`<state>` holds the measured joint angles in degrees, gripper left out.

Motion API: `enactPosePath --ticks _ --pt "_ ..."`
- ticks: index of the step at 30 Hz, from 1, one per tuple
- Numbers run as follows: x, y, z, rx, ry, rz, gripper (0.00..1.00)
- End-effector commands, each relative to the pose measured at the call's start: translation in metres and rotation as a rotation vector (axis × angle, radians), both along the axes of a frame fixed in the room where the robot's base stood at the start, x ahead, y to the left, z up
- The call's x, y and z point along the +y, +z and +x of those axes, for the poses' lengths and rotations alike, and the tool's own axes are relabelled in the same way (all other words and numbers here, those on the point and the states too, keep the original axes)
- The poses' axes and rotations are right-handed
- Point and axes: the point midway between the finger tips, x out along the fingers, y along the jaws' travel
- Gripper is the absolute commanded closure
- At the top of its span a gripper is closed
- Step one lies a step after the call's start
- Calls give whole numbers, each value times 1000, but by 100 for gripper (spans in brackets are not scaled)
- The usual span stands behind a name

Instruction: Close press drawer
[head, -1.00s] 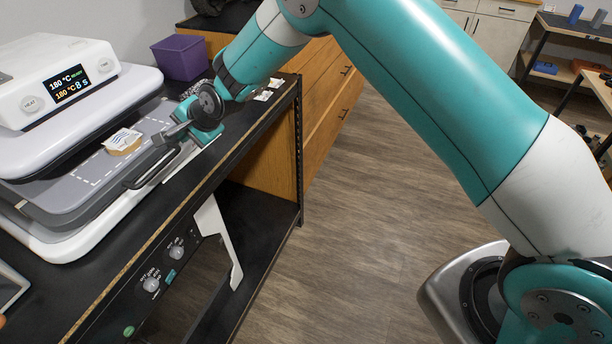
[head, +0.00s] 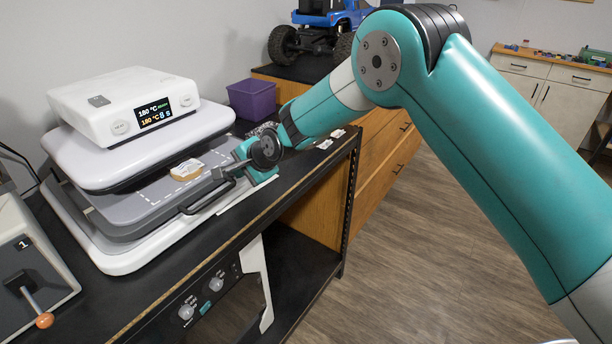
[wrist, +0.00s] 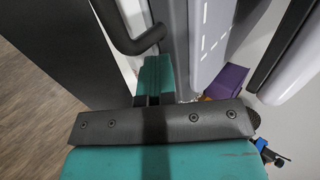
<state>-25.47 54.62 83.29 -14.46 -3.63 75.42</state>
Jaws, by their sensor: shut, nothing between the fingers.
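The heat press (head: 135,125) stands on the black bench, with a white top and a lit display. Its grey drawer (head: 140,208) is pulled out toward the front right, its dashed-line surface partly exposed beyond the raised upper plate. A tan piece with a white printed top (head: 187,170) lies on the drawer. The dark drawer handle (head: 205,198) runs along the front edge; it also shows in the wrist view (wrist: 130,40). My gripper (head: 230,170) is shut and empty at the handle's far end, close to the drawer front. Whether it touches is unclear. In the wrist view its teal fingers (wrist: 152,82) are together beside the handle.
A purple bin (head: 252,98) stands behind the press. A blue crawler truck (head: 315,30) sits on a further surface. A grey device with an orange-knobbed lever (head: 42,318) is at the left front. Wooden drawers are behind the bench; open floor (head: 390,270) lies to the right.

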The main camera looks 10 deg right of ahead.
Motion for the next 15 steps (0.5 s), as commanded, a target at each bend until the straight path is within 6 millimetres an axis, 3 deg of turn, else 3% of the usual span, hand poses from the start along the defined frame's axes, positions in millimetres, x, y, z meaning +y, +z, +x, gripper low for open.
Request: enactPosePath --ticks 6,15 --pt "-19 4 -25 3 12 -5 100" --pt "-60 48 -57 3 3 -7 100"
